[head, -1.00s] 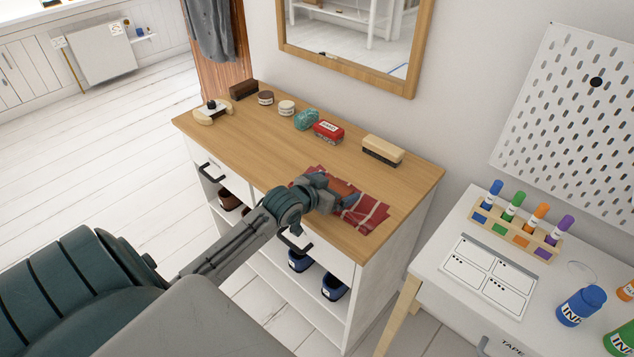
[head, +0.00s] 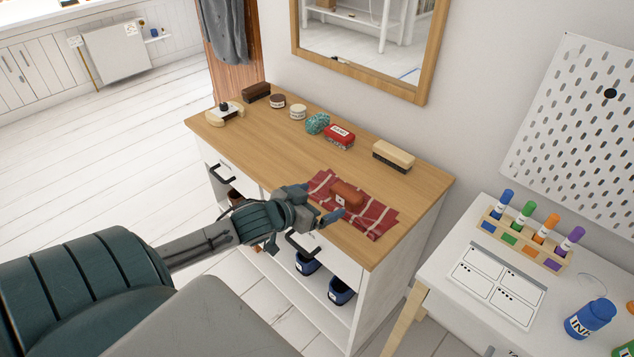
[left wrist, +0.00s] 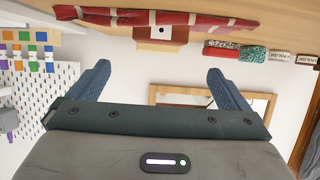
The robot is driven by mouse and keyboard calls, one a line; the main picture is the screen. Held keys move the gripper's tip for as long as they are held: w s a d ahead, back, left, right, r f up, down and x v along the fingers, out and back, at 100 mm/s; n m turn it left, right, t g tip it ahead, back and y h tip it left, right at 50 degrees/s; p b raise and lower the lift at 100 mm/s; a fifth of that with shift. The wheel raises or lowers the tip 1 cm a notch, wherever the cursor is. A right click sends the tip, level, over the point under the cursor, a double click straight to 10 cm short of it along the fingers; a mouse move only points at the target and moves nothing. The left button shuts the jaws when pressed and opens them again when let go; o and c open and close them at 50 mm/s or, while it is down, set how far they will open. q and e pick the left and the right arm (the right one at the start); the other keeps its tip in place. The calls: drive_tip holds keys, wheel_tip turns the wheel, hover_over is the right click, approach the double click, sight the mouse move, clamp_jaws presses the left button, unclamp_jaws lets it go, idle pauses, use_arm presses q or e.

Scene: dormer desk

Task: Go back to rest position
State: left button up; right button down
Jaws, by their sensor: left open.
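My left gripper (head: 318,203) is open and empty at the front edge of the wooden dresser top, just in front of a red striped cloth (head: 378,221). A reddish-brown block (head: 348,194) with a small pale mark lies on the cloth, apart from the fingers. In the left wrist view, which is upside down, the open blue fingers (left wrist: 158,72) have nothing between them. The brown block (left wrist: 165,33) and the cloth (left wrist: 200,20) show beyond them. My right gripper is not in view.
A white desk (head: 455,255) with markers stands at right. Open floor (head: 100,170) lies left.

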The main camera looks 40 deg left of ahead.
use_arm(q)
drive_tip(key=shift+f, duration=0.1)
drive_tip(key=s+d+f+g+y, duration=0.1)
drive_tip(key=s+d+f+g, duration=0.25)
drive_tip(key=s, duration=0.45)
drive_tip(key=s+d+f+g, duration=0.3)
drive_tip(key=s+d+f, duration=0.1)
drive_tip(key=s, duration=0.3)
drive_tip(key=s+d+f+g+y, duration=0.1)
drive_tip(key=s+d+f+g, duration=0.2)
drive_tip(key=s, duration=0.5)
wheel_tip(320, 180, down, 28)
drive_tip(key=w+a+g, duration=0.1)
drive_tip(key=a+g, duration=0.1)
drive_tip(key=a, duration=0.1)
drive_tip(key=s+a+f, duration=0.1)
drive_tip(key=s+f, duration=1.6)
drive_tip(key=f, duration=0.4)
drive_tip(key=shift+g, duration=0.25)
